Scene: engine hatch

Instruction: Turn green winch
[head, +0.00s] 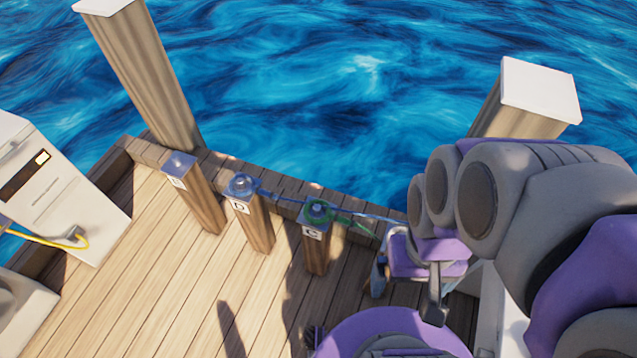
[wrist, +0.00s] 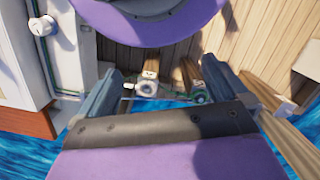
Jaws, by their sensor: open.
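The green winch (head: 318,210) sits on top of a short wooden post marked C, with green rope around it and a line running right. In the wrist view, a green winch (wrist: 201,98) shows close to the right finger, and no contact can be made out. My gripper (head: 408,288) is to the right of the green winch in the head view, partly hidden by my arm. In the wrist view my gripper (wrist: 157,68) has its fingers spread wide, with a pale winch (wrist: 148,88) seen between them.
A blue winch (head: 240,186) on post D and another post (head: 195,195) stand to the left. A white cabinet (head: 55,185) with a yellow cable is at far left. Tall pilings (head: 140,75) rise at the deck edge, with water beyond. The wooden deck (head: 150,275) in front is mostly clear.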

